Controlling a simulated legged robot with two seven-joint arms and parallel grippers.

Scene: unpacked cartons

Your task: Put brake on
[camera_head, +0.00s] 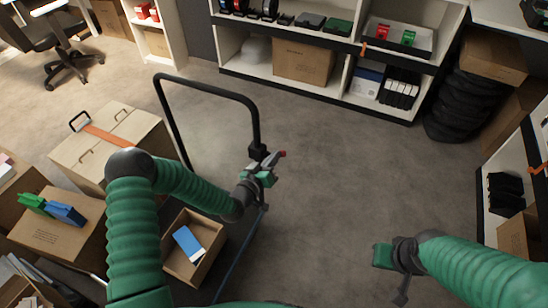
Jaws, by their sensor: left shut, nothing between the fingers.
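A cart with a black tube handle (205,85) stands left of centre. On the handle's right post is a black clamp-like part (258,152), and a small lever with a red tip (281,155) sticks out beside it; this looks like the brake. My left gripper (264,178) is shut and empty, just below and very close to the lever. I cannot tell whether they touch. My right gripper (388,262) hangs over bare floor at the lower right, away from the cart. Its finger opening is unclear.
An open carton (172,262) with a blue-and-white item sits on the cart below my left arm. A large closed box (110,135) and a smaller carton (55,235) are at left. Shelves (335,95) line the back; tyres (462,108) stand right. The middle floor is clear.

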